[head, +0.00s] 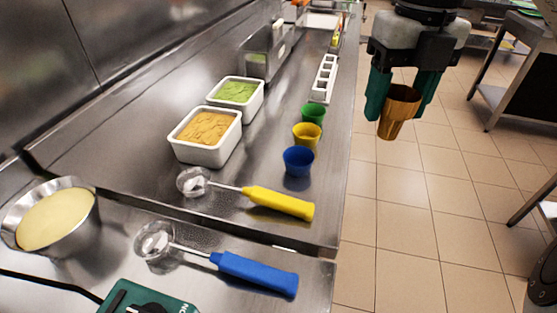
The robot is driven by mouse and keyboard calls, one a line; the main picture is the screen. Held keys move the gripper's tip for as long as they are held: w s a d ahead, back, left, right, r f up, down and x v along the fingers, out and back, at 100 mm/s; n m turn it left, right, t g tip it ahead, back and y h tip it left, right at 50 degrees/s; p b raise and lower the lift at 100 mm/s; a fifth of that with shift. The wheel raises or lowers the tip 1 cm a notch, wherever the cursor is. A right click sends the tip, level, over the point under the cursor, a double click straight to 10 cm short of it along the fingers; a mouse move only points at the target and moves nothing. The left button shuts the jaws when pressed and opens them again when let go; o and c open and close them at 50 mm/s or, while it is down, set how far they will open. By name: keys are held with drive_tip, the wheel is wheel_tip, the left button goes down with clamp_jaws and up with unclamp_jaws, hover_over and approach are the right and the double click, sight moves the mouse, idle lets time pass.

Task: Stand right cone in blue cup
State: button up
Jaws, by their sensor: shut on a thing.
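My gripper (402,94) is in the head view at the upper right, with dark green fingers. It is shut on a brown cone (397,119), which hangs point down between the fingers. Gripper and cone appear out past the counter's right edge, with tiled floor behind them. The cone's upper rim is partly hidden by the fingers. The blue cup (298,161) stands upright on the steel counter, to the left of and lower than the cone in the picture. Its inside looks empty.
A yellow cup (306,136) and a green cup (313,113) stand behind the blue cup. A white rack (323,79) lies beyond them. Two white tubs (207,154) (236,107) stand left. Yellow-handled (277,203) and blue-handled (254,273) scoops lie in front.

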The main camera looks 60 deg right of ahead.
drive_tip(key=w+f+p, duration=0.3)
drive_tip(key=w+f, duration=0.1)
drive_tip(key=w+a+f+p, duration=0.1)
drive_tip(key=w+f+p, duration=0.2)
drive_tip(key=w+f, duration=0.1)
drive_tip(key=w+f+p, duration=0.3)
drive_tip(key=w+p, duration=0.1)
drive_tip(key=w, duration=0.1)
drive_tip(key=shift+w+a+f, duration=0.15)
drive_tip(key=shift+w+f, duration=0.25)
drive_tip(key=shift+f, duration=0.6)
drive_tip(key=shift+f+b, duration=0.3)
drive_tip(key=shift+f, duration=0.05)
drive_tip(key=shift+f, duration=0.15)
